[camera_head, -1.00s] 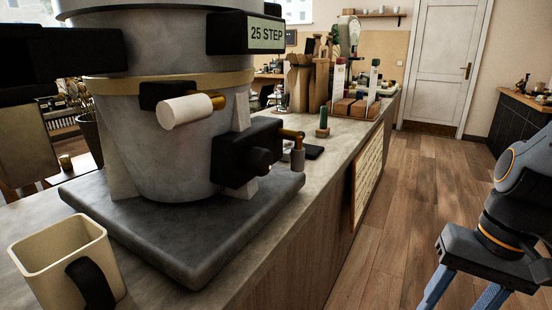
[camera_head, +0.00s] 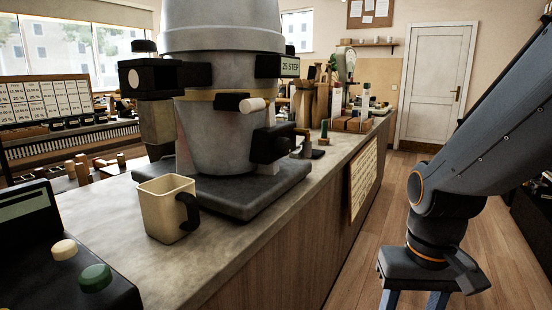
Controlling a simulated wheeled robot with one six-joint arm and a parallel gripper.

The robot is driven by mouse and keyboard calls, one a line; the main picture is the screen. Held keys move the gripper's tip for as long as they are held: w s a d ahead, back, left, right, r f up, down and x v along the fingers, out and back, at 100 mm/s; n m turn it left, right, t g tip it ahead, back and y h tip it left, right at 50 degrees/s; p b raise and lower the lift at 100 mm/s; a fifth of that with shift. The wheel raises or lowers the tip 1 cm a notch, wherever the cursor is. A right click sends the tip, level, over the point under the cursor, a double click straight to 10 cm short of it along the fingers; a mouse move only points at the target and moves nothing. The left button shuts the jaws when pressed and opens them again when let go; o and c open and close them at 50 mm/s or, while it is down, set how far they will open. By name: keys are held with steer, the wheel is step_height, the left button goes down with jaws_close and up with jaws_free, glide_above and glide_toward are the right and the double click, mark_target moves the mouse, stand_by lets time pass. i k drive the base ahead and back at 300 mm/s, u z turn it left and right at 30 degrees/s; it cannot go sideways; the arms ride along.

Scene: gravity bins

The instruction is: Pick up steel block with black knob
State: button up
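I cannot make out a steel block with a black knob for certain in this view. My gripper (camera_head: 413,302) is at the lower right, over the wooden floor and to the right of the counter. It points down, with its two blue fingers apart and no object visible between them. The fingertips are cut off by the bottom edge of the picture.
A counter (camera_head: 225,262) runs from front left to back right. On it stand a cream mug (camera_head: 163,212) with a black handle and a large grey machine (camera_head: 216,135) on a dark slab. A black box (camera_head: 55,275) with two knobs is at lower left. The floor (camera_head: 348,262) right of the counter is clear.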

mark_target(298, 154)
steer(key=u, duration=0.1)
steer(key=k, duration=0.15)
steer(key=z, duration=0.55)
steer(key=i, duration=1.5)
steer(key=u, duration=0.7)
